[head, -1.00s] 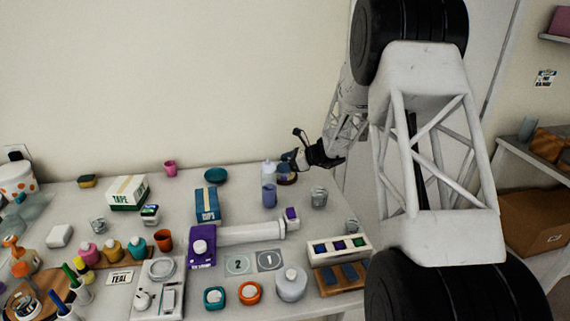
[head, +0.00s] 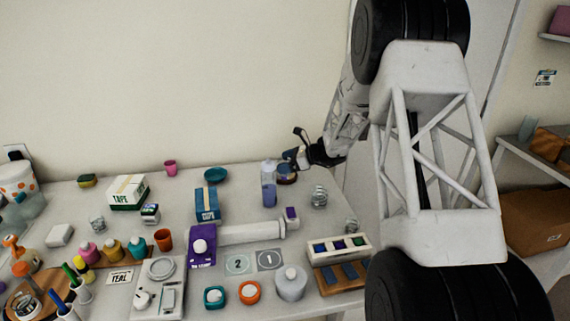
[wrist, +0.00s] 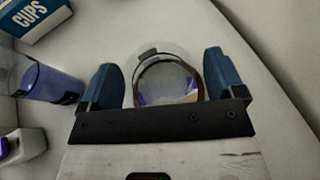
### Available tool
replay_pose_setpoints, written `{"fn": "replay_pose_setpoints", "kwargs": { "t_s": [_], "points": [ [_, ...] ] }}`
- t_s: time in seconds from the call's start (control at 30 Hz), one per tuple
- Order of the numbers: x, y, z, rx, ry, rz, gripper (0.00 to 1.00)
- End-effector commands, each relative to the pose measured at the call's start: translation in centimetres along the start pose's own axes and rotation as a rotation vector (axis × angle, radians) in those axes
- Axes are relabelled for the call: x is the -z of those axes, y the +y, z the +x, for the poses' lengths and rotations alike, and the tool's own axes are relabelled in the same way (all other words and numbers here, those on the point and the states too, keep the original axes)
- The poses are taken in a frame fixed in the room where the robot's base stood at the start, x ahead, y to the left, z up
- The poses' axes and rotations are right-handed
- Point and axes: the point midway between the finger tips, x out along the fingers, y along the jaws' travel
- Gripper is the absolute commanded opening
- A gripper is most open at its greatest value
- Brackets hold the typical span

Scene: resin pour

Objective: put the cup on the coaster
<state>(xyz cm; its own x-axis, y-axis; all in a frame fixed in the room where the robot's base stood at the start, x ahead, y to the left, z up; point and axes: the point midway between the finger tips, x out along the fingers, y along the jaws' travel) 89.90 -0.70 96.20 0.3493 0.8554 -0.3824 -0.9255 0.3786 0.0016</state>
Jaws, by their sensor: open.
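My gripper (head: 287,166) is at the back right of the table, beyond the tall blue-violet clear vessel. In the wrist view its two blue fingers (wrist: 165,80) are apart, one on each side of a clear round cup (wrist: 166,80). A brown rim (wrist: 197,72) shows around the cup's edge; I cannot tell whether it is a coaster below it. In the head view a dark reddish-brown round thing (head: 288,180) shows under the fingers, and the cup is mostly hidden. Grey square mats marked 1 (head: 270,260) and 2 (head: 238,264) lie bare at the front middle.
The blue-violet vessel (head: 269,190) stands close to the gripper, and also shows in the wrist view (wrist: 48,82). The back table edge is close.

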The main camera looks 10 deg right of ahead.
Motion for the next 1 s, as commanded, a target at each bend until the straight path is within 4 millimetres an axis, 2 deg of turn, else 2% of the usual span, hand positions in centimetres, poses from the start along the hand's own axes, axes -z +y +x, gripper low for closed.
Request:
{"fn": "replay_pose_setpoints", "kwargs": {
  "t_s": [0.27, 0.7, 1.0],
  "points": [
    [0.1, 0.0, -3.1, 0.001, 0.0, 0.001, 0.88],
    [0.1, 0.0, -9.8, 0.001, 0.0, 0.001, 0.88],
    [0.1, 0.0, -11.7, 0.001, 0.0, 0.001, 0.88]
  ]
}}
